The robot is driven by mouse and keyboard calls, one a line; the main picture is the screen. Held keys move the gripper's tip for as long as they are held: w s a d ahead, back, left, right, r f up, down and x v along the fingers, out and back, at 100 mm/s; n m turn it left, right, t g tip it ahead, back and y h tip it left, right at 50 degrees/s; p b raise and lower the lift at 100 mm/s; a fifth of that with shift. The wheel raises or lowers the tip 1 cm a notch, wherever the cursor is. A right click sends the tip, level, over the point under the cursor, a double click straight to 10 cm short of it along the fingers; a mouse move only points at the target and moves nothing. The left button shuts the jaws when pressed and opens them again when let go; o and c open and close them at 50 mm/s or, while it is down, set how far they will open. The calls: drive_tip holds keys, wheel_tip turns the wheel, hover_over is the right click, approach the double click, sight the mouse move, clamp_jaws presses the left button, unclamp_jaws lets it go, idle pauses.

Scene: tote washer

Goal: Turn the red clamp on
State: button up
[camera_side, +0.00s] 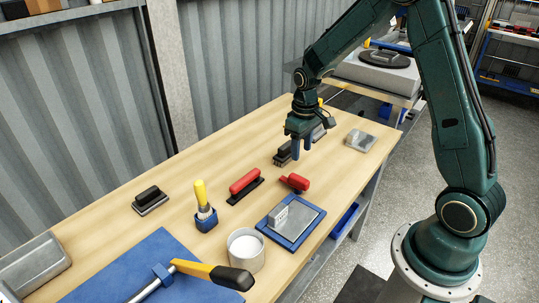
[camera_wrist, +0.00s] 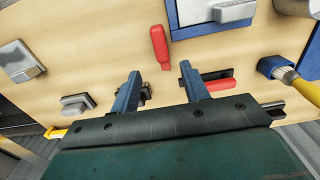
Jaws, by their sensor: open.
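Two red things lie on the wooden bench, and I cannot tell which is the red clamp. One is a short red block (camera_side: 295,182) near the blue-edged tray; in the wrist view this red block (camera_wrist: 159,45) lies beyond my fingertips. The other is a long red handle (camera_side: 245,181) on a flat black base; in the wrist view this red handle (camera_wrist: 222,85) is partly hidden by my right finger. My gripper (camera_side: 302,154) points down above the bench with its blue fingers apart and empty. In the wrist view my gripper (camera_wrist: 160,70) touches neither red thing.
A blue-edged tray (camera_side: 308,234) holds a grey block. A yellow-handled brush (camera_side: 201,194) stands in a blue holder by a white-filled cup (camera_side: 245,250). A black-handled block (camera_side: 150,199) lies left. A dark piece (camera_side: 283,154) lies near my fingers. A grey block (camera_side: 360,140) lies right.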

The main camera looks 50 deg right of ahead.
sight(299, 178)
wheel_tip(299, 178, down, 11)
idle(0.6)
drive_tip(key=shift+c, duration=0.3)
clamp_jaws()
